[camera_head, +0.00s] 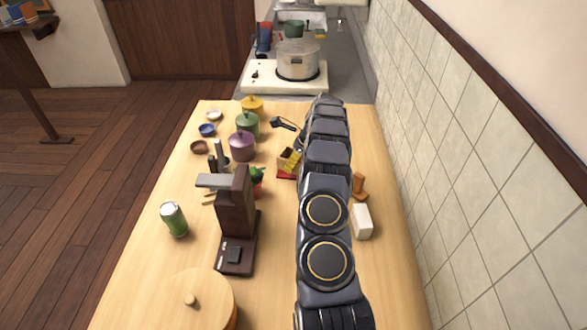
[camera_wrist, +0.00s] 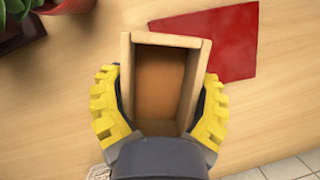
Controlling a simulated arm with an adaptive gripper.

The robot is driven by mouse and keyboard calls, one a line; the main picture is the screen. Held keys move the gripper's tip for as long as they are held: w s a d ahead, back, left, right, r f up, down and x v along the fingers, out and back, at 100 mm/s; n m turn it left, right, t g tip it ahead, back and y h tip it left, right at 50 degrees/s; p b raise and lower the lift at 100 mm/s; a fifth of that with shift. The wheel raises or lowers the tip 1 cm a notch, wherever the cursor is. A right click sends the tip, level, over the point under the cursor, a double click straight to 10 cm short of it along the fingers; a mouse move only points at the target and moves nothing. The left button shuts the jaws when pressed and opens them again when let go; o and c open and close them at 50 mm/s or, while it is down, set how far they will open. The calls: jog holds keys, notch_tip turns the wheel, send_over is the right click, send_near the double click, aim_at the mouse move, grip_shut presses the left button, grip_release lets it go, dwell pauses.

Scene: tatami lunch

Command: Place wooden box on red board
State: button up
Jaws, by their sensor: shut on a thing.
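The wooden box (camera_wrist: 160,82) is open-topped and empty, and it sits between the yellow fingers of my gripper (camera_wrist: 158,108) in the wrist view. The fingers are shut on its two long sides. The flat red board (camera_wrist: 232,48) lies on the table beyond and to the right of the box, which covers part of it in this view. In the head view, my gripper (camera_head: 293,162) is beside my arm, with the box (camera_head: 284,155) partly hidden by it. A strip of the red board (camera_head: 285,176) shows just below them. I cannot tell the box's height above the surface.
A potted plant (camera_head: 257,178) and a dark wooden machine (camera_head: 238,215) stand left of the board. Lidded pots (camera_head: 242,146) and small bowls are further back. A white block (camera_head: 361,221) and an orange-brown item (camera_head: 358,186) lie right of my arm, near the tiled wall.

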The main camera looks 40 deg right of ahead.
aim_at(294, 169)
jog(key=shift+w+d+f, duration=0.3)
jog(key=shift+w+f, duration=0.05)
jog(key=shift+f, duration=0.2)
jog(key=shift+w+d+f, duration=0.25)
jog(key=shift+w+f, duration=0.05)
jog(key=shift+f, duration=1.55)
jog(key=shift+a+f, duration=0.1)
jog(key=o, duration=1.1)
jog(key=shift+o, duration=0.2)
jog(key=v, duration=1.2)
